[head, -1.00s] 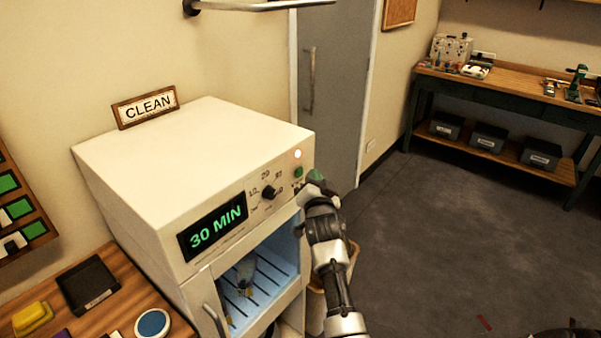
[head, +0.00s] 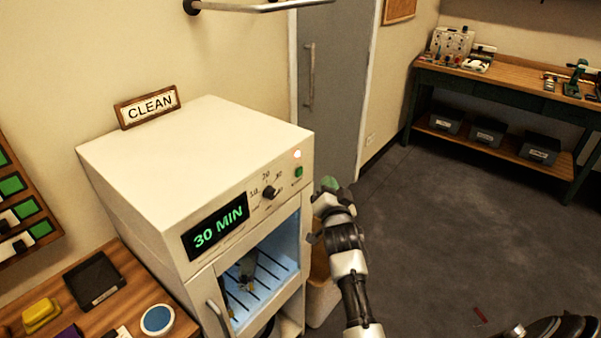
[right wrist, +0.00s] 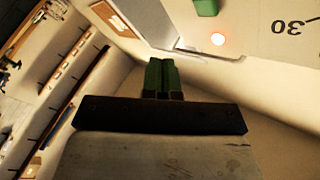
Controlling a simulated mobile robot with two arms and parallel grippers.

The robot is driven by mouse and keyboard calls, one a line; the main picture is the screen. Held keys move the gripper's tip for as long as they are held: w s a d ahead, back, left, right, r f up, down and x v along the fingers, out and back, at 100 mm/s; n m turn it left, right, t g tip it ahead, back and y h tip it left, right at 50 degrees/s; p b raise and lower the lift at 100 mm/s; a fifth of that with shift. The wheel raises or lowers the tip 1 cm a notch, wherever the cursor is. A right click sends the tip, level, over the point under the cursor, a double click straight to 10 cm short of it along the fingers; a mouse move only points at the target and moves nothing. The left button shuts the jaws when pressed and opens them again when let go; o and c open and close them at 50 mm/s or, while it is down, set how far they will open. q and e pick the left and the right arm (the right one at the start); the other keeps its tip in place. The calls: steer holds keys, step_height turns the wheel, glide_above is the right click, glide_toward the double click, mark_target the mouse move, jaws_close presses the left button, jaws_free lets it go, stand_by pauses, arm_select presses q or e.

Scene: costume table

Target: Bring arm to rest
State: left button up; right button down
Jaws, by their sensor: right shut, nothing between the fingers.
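My right gripper (head: 329,185) is to the right of the white cabinet's front panel, apart from it. Its green fingertips are together with nothing between them, and they show in the right wrist view (right wrist: 162,76). The white cabinet (head: 200,150) has a display reading "30 MIN" (head: 219,228), a dial (head: 269,193), a green button (head: 298,171) and a lit lamp (head: 298,154). Its lit chamber (head: 262,280) shows a slatted rack with a small item on it that I cannot make out. My left gripper is not in view.
A wooden counter (head: 130,292) with a black tray (head: 95,280), a yellow block (head: 41,315) and a round blue-topped item (head: 157,319) is at lower left. A bin (head: 321,290) stands beside the cabinet. A workbench (head: 510,83) is at the back right.

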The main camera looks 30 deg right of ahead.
stand_by(0.3)
steer(key=s+a+f+n+g+y+b, duration=0.1)
steer(key=s+a+f+n+g+y, duration=0.2)
steer(key=f, duration=0.9)
steer(key=s+a+f+n+g+y+b, duration=0.15)
steer(key=s+a+f, duration=0.25)
steer(key=f, duration=0.9)
steer(key=s+a+f+n+g+y, duration=0.2)
steer(key=s+a+f+n+g, duration=0.15)
steer(key=f, duration=0.85)
steer(key=s+a+f+n+g+b, duration=0.2)
steer(key=s+a+f+n+g, duration=0.15)
steer(key=s+f, duration=1.45)
steer(key=s+f+n+g, duration=0.1)
steer(key=s+f+g, duration=0.1)
steer(key=s, duration=0.9)
steer(key=s+f+n+g+y+b, duration=0.1)
steer(key=s+f+n+g, duration=0.1)
steer(key=s, duration=0.9)
steer(key=shift+s+a+f+g, duration=0.25)
steer(key=shift+s+f+g, duration=0.15)
steer(key=shift+f+g, duration=0.3)
